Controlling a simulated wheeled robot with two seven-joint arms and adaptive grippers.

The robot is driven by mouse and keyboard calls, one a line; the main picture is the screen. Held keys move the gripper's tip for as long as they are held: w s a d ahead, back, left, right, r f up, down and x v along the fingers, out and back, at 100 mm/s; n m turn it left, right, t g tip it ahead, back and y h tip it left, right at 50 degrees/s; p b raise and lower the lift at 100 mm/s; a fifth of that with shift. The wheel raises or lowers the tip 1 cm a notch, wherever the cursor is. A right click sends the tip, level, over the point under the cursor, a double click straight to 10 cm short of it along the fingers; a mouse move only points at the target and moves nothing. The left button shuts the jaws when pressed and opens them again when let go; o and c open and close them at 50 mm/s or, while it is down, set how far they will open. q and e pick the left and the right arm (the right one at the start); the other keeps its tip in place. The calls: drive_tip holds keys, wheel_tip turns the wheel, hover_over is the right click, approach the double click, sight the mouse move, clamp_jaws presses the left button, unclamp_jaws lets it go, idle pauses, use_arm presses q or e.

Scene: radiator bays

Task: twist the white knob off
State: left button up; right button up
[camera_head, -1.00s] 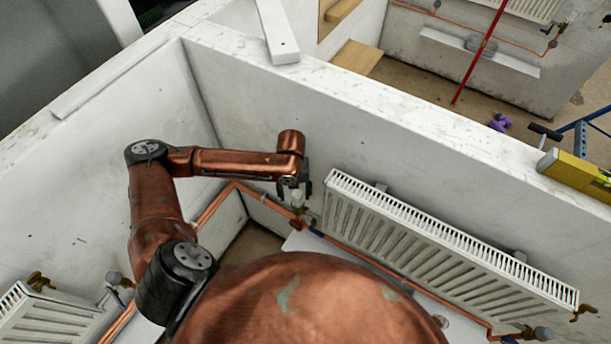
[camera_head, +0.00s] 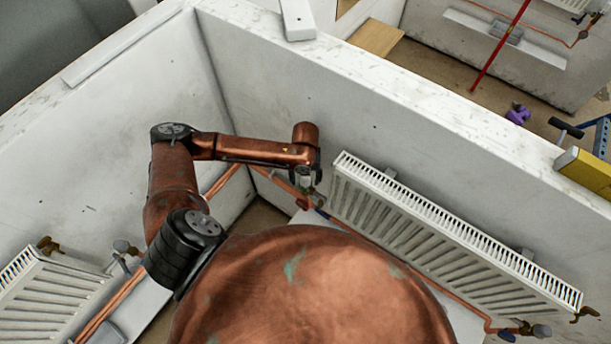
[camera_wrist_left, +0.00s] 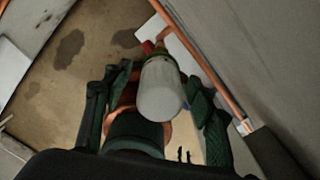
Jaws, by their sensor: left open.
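In the left wrist view the white knob (camera_wrist_left: 160,92) is a pale, rounded cylinder on the pipework at the radiator's end. My left gripper (camera_wrist_left: 159,77) is open, with one dark finger on each side of the knob. Whether the fingers touch it I cannot tell. In the head view my left gripper (camera_head: 308,185) is small and mostly hidden under my copper-coloured wrist, beside the near-left end of the long radiator (camera_head: 440,235). The knob is hard to make out there. My right gripper is not in view.
Copper pipes (camera_head: 222,180) run low along the walls. A second radiator (camera_head: 50,300) is at the lower left. The white partition wall (camera_head: 400,130) stands behind the long radiator. A yellow tool (camera_head: 585,172) lies on its top edge at right.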

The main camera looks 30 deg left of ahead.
use_arm(q)
drive_tip(key=c, duration=1.3)
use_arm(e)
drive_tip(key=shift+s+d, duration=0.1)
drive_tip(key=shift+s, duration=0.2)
use_arm(q)
drive_tip(key=shift+s+f+p, duration=0.1)
drive_tip(key=shift+f+p, duration=0.05)
drive_tip(key=shift+p, duration=0.25)
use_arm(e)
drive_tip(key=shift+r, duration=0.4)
